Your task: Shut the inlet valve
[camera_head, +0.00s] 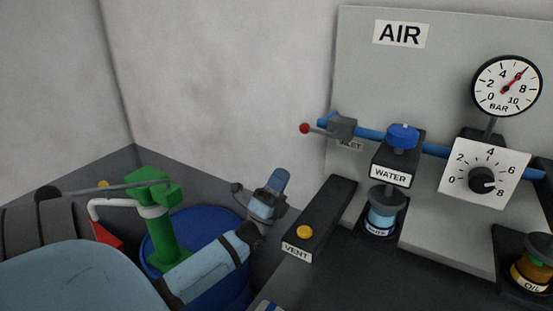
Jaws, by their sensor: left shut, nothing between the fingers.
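The inlet valve (342,127) is a grey body on the blue pipe at the left edge of the AIR panel. Its lever ends in a red knob (304,128) and points left, roughly along the pipe. The INLET label (350,146) below it is partly covered. My right gripper is not in view.
The AIR panel (440,60) carries a gauge (507,86), its needle between 6 and 8, and a dial (482,180). A WATER unit (402,138) hangs right of the valve. A VENT box (319,220) with a yellow button sits below. A green pump (160,225) stands over a blue drum (215,222).

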